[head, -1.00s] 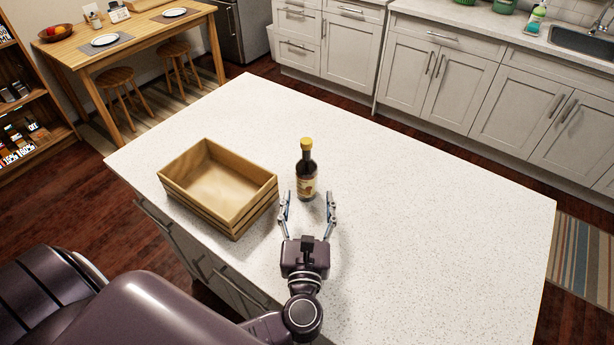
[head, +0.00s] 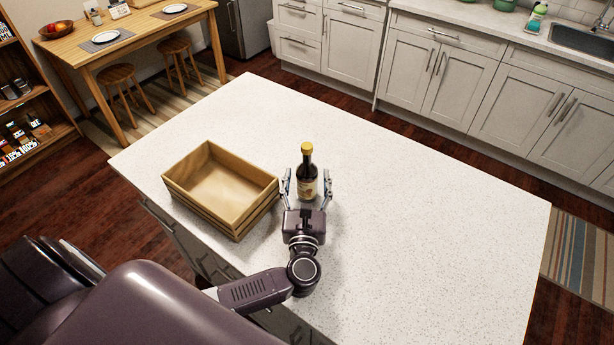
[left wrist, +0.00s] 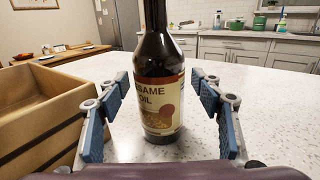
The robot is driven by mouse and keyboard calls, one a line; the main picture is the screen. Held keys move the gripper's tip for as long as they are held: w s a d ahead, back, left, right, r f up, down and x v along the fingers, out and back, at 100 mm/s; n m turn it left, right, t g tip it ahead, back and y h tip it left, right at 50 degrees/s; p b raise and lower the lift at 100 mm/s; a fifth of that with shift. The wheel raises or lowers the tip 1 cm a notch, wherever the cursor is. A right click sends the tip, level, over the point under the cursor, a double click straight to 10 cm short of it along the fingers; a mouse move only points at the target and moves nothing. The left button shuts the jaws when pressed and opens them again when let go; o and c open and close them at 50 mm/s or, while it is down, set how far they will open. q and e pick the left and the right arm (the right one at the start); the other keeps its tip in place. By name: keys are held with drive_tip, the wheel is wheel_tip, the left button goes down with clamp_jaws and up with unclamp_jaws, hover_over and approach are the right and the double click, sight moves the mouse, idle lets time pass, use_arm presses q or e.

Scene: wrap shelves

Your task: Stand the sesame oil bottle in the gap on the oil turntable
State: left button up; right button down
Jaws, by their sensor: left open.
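The sesame oil bottle (head: 307,178), dark with a yellow cap and a cream label, stands upright on the white island counter. My left gripper (head: 307,186) is open, with one finger on each side of the bottle. In the left wrist view the blue finger pads (left wrist: 162,110) show clear space on both sides of the bottle. No oil turntable is in view. My right gripper is not in view.
An empty wooden crate (head: 204,210) stands just left of the bottle on the counter (head: 420,230). The counter to the right is clear. A dining table (head: 138,38) with stools, a shelf of goods (head: 22,135) and kitchen cabinets stand beyond.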

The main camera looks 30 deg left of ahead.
use_arm(q)
drive_tip(key=shift+c, duration=0.6)
drive_tip(key=c, duration=1.3)
drive_tip(key=shift+r, duration=0.1)
clamp_jaws()
drive_tip(key=shift+r, duration=0.15)
